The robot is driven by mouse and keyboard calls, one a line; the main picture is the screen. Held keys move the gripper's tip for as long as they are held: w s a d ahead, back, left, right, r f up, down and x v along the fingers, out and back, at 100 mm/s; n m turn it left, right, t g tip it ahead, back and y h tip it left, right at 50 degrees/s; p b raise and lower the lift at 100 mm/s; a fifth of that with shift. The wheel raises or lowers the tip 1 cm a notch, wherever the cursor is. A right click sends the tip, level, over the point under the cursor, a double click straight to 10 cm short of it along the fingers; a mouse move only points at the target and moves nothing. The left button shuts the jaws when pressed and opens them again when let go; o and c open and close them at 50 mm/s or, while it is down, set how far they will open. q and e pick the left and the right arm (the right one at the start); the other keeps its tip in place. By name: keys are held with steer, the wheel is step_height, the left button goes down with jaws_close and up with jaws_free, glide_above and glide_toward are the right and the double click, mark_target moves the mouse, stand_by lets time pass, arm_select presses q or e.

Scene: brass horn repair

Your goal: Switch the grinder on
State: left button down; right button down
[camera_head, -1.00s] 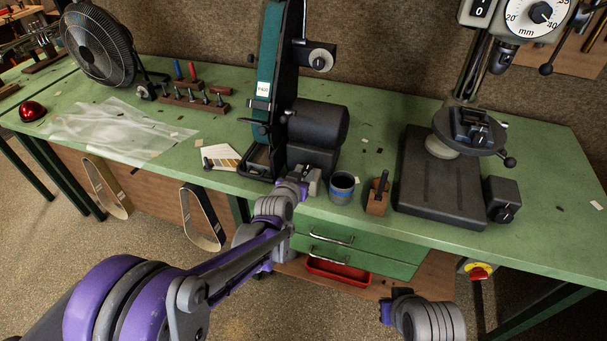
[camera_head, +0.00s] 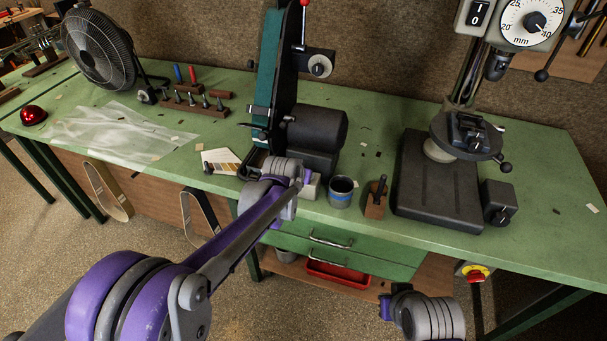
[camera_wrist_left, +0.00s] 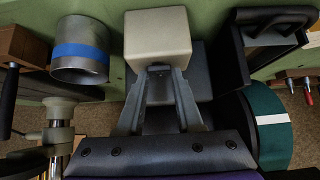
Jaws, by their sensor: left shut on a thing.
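The belt grinder (camera_head: 318,127), with a teal belt and dark motor, stands on the green bench in the head view. Its teal belt (camera_wrist_left: 268,140) shows at the right of the left wrist view. A pale switch box (camera_head: 311,188) sits at the bench's front edge below the motor; it fills the top middle of the wrist view (camera_wrist_left: 157,34). My left gripper (camera_head: 303,180) is at this box, its fingers (camera_wrist_left: 159,72) closed in close against its near side. The switch itself is hidden by the fingers. My right gripper (camera_head: 387,308) hangs low in front of the bench, its fingers unclear.
A grey cup with a blue band (camera_head: 341,191) and a wooden block with a dark tool (camera_head: 376,198) stand right of the switch box. The drill press (camera_head: 440,185) is farther right. A red and yellow emergency stop (camera_head: 476,273) hangs under the bench edge.

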arm_select(q)
steer(key=c, duration=0.6)
jaws_free()
steer(key=shift+o, duration=0.2)
steer(key=v, duration=1.1)
steer(key=shift+f, duration=0.1)
steer(key=s+a+f+n+g+y, duration=0.1)
steer(key=s+a+f, duration=0.1)
steer(key=s+a, duration=0.3)
steer(key=s+a+f+n+y, duration=0.1)
steer(key=s+a+f, duration=0.2)
steer(key=s, duration=1.1)
steer(key=s+a+f+n+g, duration=0.1)
steer(key=s+a+f, duration=0.2)
steer(key=s+a, duration=0.4)
steer(key=s, duration=0.2)
steer(key=shift+s+f+n+g+y, duration=0.25)
steer(key=shift+s+n+g+y, duration=0.05)
steer(key=shift+y, duration=0.1)
